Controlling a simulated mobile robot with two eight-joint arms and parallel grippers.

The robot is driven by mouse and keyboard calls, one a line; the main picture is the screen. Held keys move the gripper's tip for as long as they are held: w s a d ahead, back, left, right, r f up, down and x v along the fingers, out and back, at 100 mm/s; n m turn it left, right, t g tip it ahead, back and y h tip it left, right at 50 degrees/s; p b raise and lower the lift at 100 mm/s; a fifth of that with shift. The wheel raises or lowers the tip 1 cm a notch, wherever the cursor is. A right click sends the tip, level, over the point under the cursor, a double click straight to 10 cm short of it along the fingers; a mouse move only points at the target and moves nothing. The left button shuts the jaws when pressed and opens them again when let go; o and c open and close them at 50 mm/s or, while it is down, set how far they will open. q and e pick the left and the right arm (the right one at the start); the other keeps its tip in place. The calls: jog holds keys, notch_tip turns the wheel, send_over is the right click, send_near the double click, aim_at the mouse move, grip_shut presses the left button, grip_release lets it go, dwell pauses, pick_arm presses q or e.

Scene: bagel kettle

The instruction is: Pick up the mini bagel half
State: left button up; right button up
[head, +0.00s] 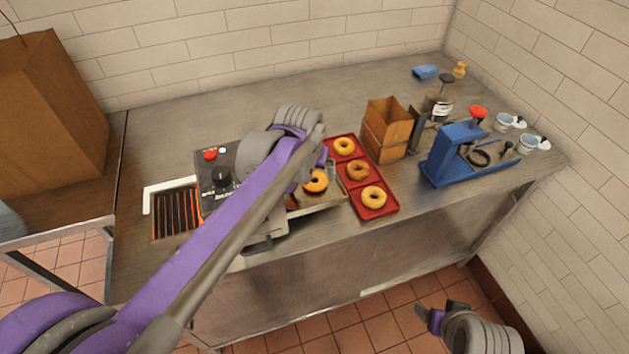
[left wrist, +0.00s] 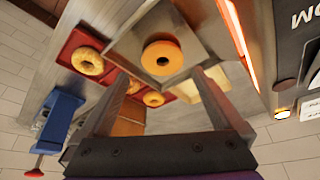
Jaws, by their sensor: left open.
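A mini bagel half (head: 316,182), round with an orange-brown face and dark centre hole, lies on a metal tray (head: 322,203) at the counter's front. In the left wrist view the bagel half (left wrist: 162,57) lies beyond and between the spread fingertips of my left gripper (left wrist: 160,76). That gripper is open, with nothing between its fingers. In the head view my own arm hides most of it. My right gripper (head: 440,316) is low at the bottom right, away from the counter; its finger gap is unclear.
A red tray (head: 391,207) with whole bagels stands right of the metal tray. A toaster-like machine (head: 215,190) with a glowing grill (head: 176,212) is at left. A brown box (head: 387,138) and blue device (head: 447,158) stand at right.

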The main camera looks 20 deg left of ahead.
aim_at(315, 182)
pick_arm(q)
jog(key=shift+x, duration=0.75)
jog(key=x, duration=0.4)
jog(key=shift+w+a+f, duration=0.15)
jog(key=shift+w+a, duration=0.05)
jog(key=shift+s, duration=0.1)
jog(key=shift+c, duration=0.2)
jog(key=c, duration=1.2)
notch_tip(315, 182, up, 10)
jog(key=shift+p, duration=0.3)
